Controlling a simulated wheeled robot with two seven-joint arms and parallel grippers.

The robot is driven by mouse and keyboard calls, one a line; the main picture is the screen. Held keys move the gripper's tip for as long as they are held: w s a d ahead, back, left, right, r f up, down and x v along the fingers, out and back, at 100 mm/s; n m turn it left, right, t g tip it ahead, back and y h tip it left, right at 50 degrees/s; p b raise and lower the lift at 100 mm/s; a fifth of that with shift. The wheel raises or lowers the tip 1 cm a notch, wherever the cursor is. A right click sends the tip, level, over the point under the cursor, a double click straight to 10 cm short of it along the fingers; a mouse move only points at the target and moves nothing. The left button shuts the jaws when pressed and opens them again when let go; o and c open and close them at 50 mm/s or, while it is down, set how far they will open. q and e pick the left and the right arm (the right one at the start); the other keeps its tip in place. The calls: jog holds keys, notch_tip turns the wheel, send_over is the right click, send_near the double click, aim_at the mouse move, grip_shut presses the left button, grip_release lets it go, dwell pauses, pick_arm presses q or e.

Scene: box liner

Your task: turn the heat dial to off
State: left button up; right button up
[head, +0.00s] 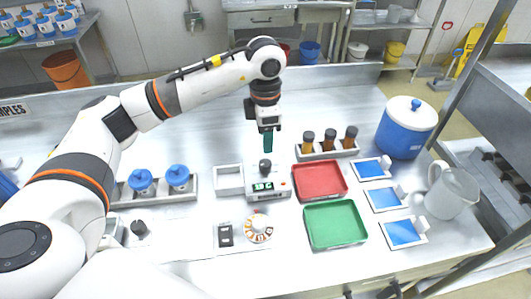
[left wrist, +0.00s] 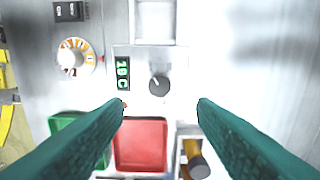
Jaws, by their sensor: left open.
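My left gripper (head: 268,146) points down above a small white unit (head: 283,190) with a green digital display (head: 263,186) and a black knob (head: 265,169). In the left wrist view its teal fingers (left wrist: 161,105) are open and empty, with the black knob (left wrist: 159,85) apart from them, between and just beyond the tips. The green display (left wrist: 123,72) is beside the knob; its reading is blurry. A round white dial with an orange-marked ring (head: 258,228) is nearer the front edge; it also shows in the left wrist view (left wrist: 75,57). Which is the heat dial, I cannot tell.
A red tray (head: 320,180) and green tray (head: 335,225) lie right of the unit. Brown bottles (head: 328,142) stand in a rack behind. Blue-capped bottles (head: 160,182) stand left. A blue jar (head: 406,128) and white pitcher (head: 452,192) stand at right.

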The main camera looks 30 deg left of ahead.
pick_arm(q)
jog(key=shift+r, duration=1.5)
